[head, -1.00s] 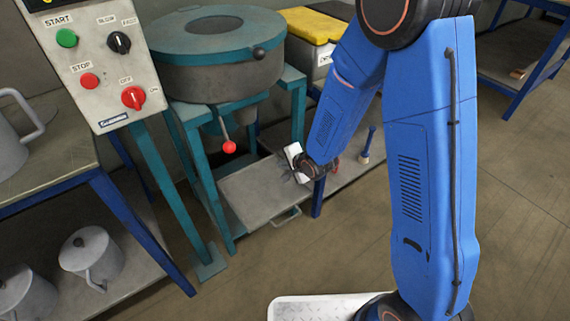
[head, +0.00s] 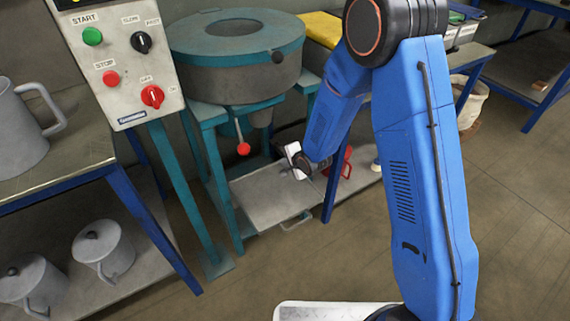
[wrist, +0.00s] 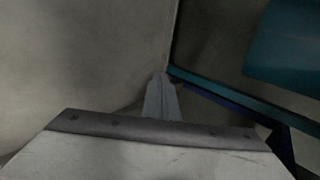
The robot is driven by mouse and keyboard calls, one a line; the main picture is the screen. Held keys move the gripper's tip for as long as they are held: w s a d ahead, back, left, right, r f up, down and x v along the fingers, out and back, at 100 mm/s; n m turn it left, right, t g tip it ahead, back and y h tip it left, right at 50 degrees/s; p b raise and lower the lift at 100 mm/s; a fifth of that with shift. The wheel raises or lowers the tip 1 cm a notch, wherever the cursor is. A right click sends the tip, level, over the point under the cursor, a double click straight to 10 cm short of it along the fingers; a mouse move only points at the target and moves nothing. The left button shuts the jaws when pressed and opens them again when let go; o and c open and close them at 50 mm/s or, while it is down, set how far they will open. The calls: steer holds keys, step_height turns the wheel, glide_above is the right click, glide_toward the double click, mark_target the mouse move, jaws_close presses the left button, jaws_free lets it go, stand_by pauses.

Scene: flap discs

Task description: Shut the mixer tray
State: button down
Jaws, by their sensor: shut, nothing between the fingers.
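The mixer tray (head: 270,202) is a flat grey tray low between the teal legs of the mixer (head: 238,50). It sticks out at the front in the head view, with a small handle (head: 297,221) on its front edge. My gripper (head: 286,171) is over the right part of the tray, behind the handle. The head view does not show clearly whether it touches the tray. In the wrist view, the fingers (wrist: 162,82) are together and hold nothing. A plain grey surface fills much of that view, and I cannot tell for sure what it is.
A control panel (head: 128,65) stands left of the mixer. A red-knobbed lever (head: 243,149) hangs above the tray. Teal legs and a blue table leg (head: 331,195) flank the tray. Grey lidded pots (head: 103,250) sit on the lower left shelf. The floor at right is open.

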steer(key=w+a, duration=0.5)
steer(key=w, duration=0.2)
steer(key=shift+w, duration=0.2)
steer(key=shift+s, duration=0.1)
